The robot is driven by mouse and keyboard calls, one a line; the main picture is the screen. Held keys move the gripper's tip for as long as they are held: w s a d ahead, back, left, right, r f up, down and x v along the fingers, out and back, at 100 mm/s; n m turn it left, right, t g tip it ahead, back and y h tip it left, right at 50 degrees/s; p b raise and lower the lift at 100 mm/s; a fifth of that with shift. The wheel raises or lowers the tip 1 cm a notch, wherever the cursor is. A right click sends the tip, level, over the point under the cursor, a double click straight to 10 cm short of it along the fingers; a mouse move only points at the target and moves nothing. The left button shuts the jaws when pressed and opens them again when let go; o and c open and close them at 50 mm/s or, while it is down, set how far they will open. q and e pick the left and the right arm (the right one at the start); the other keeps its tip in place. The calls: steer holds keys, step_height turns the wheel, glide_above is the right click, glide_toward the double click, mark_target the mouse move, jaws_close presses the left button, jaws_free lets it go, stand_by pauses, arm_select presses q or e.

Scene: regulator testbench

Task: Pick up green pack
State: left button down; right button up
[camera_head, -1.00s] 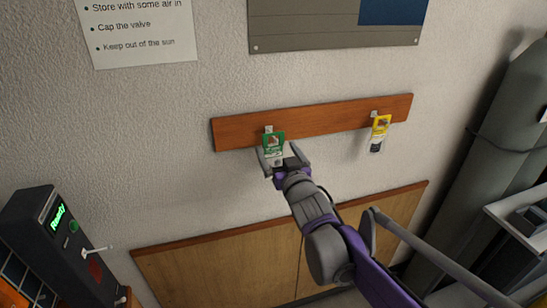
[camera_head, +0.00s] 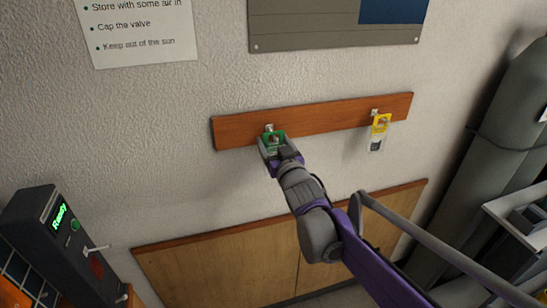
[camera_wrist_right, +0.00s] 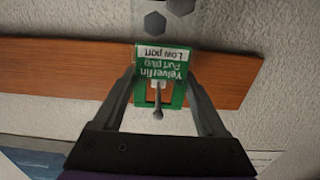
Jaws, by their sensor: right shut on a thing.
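The green pack (camera_head: 275,136) hangs on a hook at the left part of the wooden wall rail (camera_head: 335,115). My right gripper (camera_head: 271,144) is shut on the pack, with a finger on either side of it. In the right wrist view the green pack (camera_wrist_right: 161,75) sits between the two fingers of my right gripper (camera_wrist_right: 160,88), its printed label upside down. The metal hook (camera_wrist_right: 157,95) still passes through the slot in the pack. The lower part of the pack is hidden by the gripper in the head view. My left gripper is not in view.
A yellow pack (camera_head: 379,132) hangs on a second hook at the right of the rail. A dark device (camera_head: 65,245) with a lit green display stands at the lower left. Grey cylinders (camera_head: 500,150) stand at the right. A wooden panel (camera_head: 220,268) runs along the lower wall.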

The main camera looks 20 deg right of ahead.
steer(key=shift+r, duration=0.55)
steer(key=shift+s+r, duration=0.2)
steer(key=shift+s, duration=0.05)
steer(key=s+b, duration=0.1)
steer(key=s, duration=1.6)
steer(key=shift+s+d+b, duration=0.25)
steer(key=shift+d+b, duration=0.05)
steer(key=shift+w, duration=0.1)
